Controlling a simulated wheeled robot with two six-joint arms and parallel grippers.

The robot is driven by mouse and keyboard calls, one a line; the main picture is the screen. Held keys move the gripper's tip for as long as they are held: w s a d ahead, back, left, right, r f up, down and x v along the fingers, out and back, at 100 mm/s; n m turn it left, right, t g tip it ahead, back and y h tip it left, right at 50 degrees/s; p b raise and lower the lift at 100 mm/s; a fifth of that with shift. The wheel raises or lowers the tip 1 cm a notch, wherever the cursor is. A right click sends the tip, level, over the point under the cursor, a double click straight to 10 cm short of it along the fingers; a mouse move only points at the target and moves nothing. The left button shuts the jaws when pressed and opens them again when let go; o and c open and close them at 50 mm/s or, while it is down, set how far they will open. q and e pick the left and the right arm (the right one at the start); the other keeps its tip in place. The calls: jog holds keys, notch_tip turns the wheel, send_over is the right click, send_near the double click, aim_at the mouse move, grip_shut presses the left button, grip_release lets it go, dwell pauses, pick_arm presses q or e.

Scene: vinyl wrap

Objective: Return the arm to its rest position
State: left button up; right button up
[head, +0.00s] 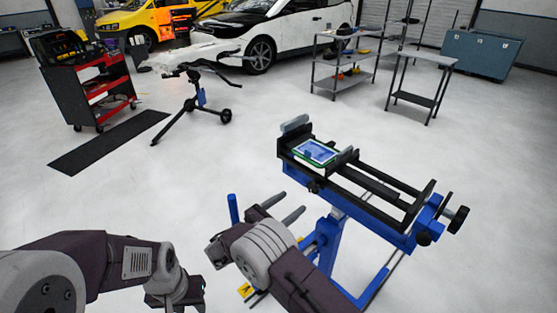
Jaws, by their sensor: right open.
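My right gripper (283,207) is in the lower middle of the head view. Its two grey fingers are spread apart with nothing between them. They point up and to the right, in front of the blue and black clamp stand (372,185) in the picture, and appear clear of it. My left arm comes in from the left edge. My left gripper (176,297) hangs at the bottom edge, partly cut off, and its fingers cannot be made out clearly.
A flat blue panel with a green edge (316,152) lies on the stand. A wheeled tool cart (90,85), a black floor mat (108,141), a black tripod stand (195,95), metal shelves (340,65) and cars stand further back. The floor left of the clamp stand is mostly clear.

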jog(key=w+d+r+m+g+h+p, duration=0.1)
jog(key=d+r+m+g+h+p, duration=0.2)
jog(key=d+r, duration=0.6)
jog(key=s+d+r+m+g+y+p, duration=0.1)
jog(key=s+d+r+m+g+p, duration=0.15)
jog(key=d+r, duration=0.2)
jog(key=s+d+r+m+g+y+p, duration=0.1)
jog(key=s+d+r+m+g+p, duration=0.1)
jog(key=s+d+r+m+g, duration=0.3)
jog(key=s+d+f+m+g+y+p, duration=0.1)
jog(key=s+d+f+m+y+p, duration=0.2)
jog(key=s, duration=0.4)
jog(key=s+d+f+m+g+y, duration=0.1)
jog(key=s+f+y, duration=0.1)
jog(key=s+y, duration=0.35)
jog(key=s+a+f+m+t+y, duration=0.1)
jog(key=s+a+f+m+y, duration=0.2)
jog(key=a+f+m, duration=0.1)
jog(key=s+a+f+m+t+y, duration=0.1)
jog(key=s+a+f+m+y, duration=0.2)
jog(key=a+m, duration=0.4)
jog(key=shift+s+a+f+t+y, duration=0.2)
jog(key=shift+a+f+t+y, duration=0.3)
jog(key=shift+a, duration=0.65)
